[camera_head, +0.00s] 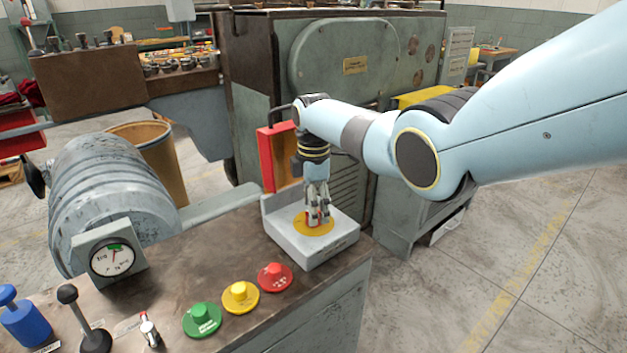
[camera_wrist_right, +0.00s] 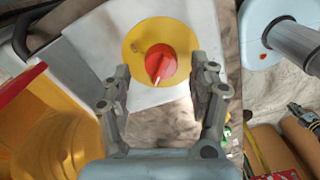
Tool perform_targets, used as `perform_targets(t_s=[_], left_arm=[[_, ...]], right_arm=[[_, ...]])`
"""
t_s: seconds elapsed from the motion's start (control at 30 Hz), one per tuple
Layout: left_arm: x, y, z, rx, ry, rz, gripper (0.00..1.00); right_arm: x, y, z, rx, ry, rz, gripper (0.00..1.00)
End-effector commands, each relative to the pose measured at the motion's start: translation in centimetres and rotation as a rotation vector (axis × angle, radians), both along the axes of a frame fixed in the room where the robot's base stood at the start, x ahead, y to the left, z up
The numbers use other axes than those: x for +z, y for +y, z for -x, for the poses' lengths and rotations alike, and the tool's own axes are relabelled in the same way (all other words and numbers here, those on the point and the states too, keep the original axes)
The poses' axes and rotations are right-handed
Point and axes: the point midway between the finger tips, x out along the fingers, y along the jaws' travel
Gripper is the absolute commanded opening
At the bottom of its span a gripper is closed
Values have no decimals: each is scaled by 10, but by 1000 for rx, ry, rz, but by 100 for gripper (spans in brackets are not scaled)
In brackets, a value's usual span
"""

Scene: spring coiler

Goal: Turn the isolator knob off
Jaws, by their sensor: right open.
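The isolator knob is a red knob (camera_wrist_right: 160,65) with a white pointer line, on a round yellow plate (camera_wrist_right: 190,48) on a pale grey box (camera_head: 340,240). In the head view the box stands at the console's back right corner, and my gripper hides most of the knob. My right gripper (camera_head: 317,218) points down over it. In the right wrist view my right gripper (camera_wrist_right: 157,85) is open, with one finger on each side of the knob and gaps between. The pointer line slants down and left in that view. My left gripper is not in view.
Red (camera_head: 275,277), yellow (camera_head: 240,296) and green (camera_head: 202,318) buttons sit on the console, left of the box. A dial gauge (camera_head: 112,258) and levers stand further left. An open red cover (camera_head: 272,158) is behind the box. Floor is clear at right.

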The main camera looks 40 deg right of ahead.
Motion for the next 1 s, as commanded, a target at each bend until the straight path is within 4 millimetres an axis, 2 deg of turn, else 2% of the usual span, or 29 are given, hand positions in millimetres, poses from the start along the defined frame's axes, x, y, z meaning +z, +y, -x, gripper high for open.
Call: perform_targets(t_s=[0.3,0.43,0.63,1.0], left_arm=[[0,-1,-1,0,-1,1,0],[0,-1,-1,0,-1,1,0],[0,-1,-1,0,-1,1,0],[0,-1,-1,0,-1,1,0]], right_arm=[[69,0,0,1,-4,2,61],[89,0,0,1,-2,2,61],[100,0,0,0,0,1,61],[100,0,0,0,1,1,61]])
